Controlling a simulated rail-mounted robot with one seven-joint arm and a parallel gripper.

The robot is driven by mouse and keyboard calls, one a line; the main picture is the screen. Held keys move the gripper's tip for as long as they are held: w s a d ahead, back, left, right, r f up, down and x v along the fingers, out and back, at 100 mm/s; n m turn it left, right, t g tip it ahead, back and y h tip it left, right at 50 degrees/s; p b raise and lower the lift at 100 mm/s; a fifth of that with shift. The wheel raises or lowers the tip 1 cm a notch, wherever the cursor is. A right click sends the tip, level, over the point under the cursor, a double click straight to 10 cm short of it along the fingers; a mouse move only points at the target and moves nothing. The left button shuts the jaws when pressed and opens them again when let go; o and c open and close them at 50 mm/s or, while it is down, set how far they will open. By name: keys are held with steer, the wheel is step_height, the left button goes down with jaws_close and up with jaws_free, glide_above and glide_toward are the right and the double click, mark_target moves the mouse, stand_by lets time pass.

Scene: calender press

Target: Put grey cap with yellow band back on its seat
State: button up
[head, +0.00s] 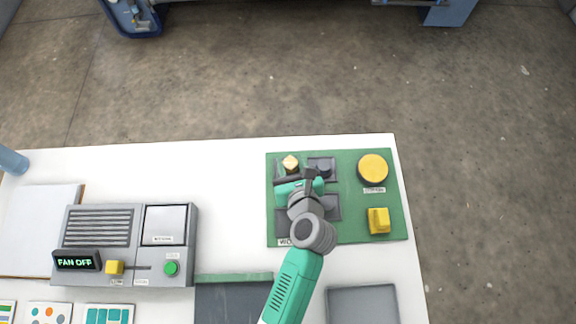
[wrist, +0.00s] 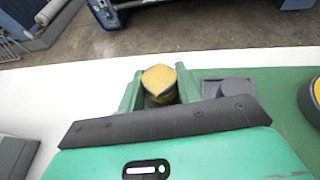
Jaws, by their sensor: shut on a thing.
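My gripper (head: 290,173) is over the left part of the green board, reaching toward its back left corner. In the wrist view its two green fingers (wrist: 160,92) are shut on a small piece with a yellow top and a dark lower part. I take this piece to be the cap (wrist: 160,80); it also shows in the head view (head: 290,162). Its grey part is mostly hidden by the gripper. A dark square seat with a grey round piece (head: 321,166) is just right of the gripper. Whether the cap touches a seat below it cannot be told.
The green board (head: 350,190) also bears a round yellow button (head: 373,168) and a yellow block knob (head: 379,221) on its right. Other dark squares lie partly under my arm. A grey control box (head: 125,245) with a "FAN OFF" display stands left. White table between is clear.

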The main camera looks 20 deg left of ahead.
mark_target(290, 174)
steer(key=f+b, duration=0.1)
steer(key=f, duration=0.1)
steer(key=a+f+b, duration=0.1)
steer(key=f, duration=0.1)
steer(key=shift+w+b, duration=0.2)
steer(key=shift+b, duration=0.1)
steer(key=shift+r, duration=0.2)
steer(key=shift+f, duration=0.15)
steer(key=o, duration=1)
steer(key=p+v, duration=0.4)
steer(key=v, duration=0.8)
steer(key=shift+d, duration=0.1)
